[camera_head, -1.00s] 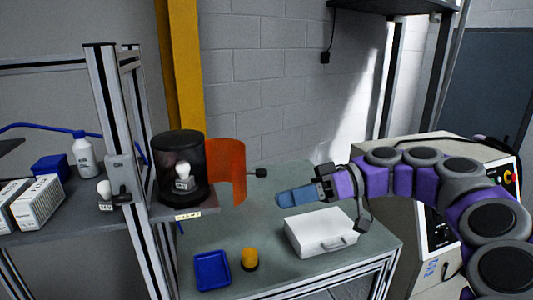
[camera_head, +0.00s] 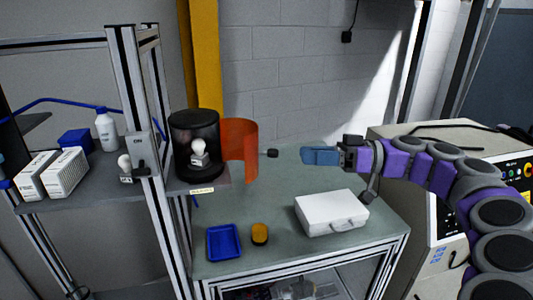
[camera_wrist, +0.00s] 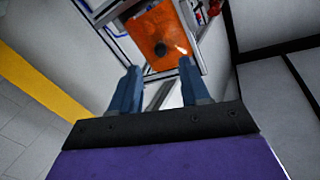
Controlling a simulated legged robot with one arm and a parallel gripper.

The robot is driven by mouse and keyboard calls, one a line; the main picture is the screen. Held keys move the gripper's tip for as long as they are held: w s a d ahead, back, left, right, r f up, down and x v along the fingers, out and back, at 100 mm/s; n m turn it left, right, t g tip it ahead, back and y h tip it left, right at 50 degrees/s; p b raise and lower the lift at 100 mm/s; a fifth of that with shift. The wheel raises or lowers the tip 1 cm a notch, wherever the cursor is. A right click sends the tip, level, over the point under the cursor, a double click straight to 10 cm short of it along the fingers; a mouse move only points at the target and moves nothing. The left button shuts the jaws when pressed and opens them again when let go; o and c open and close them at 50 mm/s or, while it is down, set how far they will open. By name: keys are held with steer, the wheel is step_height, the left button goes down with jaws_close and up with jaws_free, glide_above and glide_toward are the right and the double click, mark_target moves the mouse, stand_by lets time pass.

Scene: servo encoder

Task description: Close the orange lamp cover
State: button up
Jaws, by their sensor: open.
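The orange lamp cover (camera_head: 240,150) is a curved translucent panel at the right side of a dark cylindrical lamp housing (camera_head: 193,130). It stands swung out from the housing, so the cover is open, and a white bulb (camera_head: 199,152) shows inside. A black knob (camera_head: 272,153) sticks out to the right of the cover. In the wrist view the orange cover (camera_wrist: 155,28) is ahead, with the dark knob (camera_wrist: 162,49) facing me. My gripper (camera_head: 308,155) is to the right of the knob, apart from it. In the wrist view the blue fingers (camera_wrist: 160,78) are spread and empty.
A white case (camera_head: 331,212), a blue tray (camera_head: 224,243) and a yellow-and-black object (camera_head: 260,234) sit on the green table (camera_head: 275,190). A metal frame post (camera_head: 143,120) stands left of the lamp. White boxes (camera_head: 52,175) and a bottle (camera_head: 106,130) are on the left shelf.

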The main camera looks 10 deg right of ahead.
mark_target(269, 151)
steer(key=p+x, duration=0.1)
steer(key=x, duration=0.8)
steer(key=shift+s+a, duration=0.1)
steer(key=shift+a, duration=0.05)
steer(key=shift+s+a, duration=0.1)
steer(key=shift+a, duration=0.1)
steer(key=shift+w+d+f, duration=0.1)
steer(key=shift+w+d, duration=0.15)
steer(key=shift+d, duration=0.75)
steer(key=shift+c, duration=1.1)
steer(key=shift+s+a, duration=0.15)
steer(key=shift+a, duration=0.3)
jaws_close()
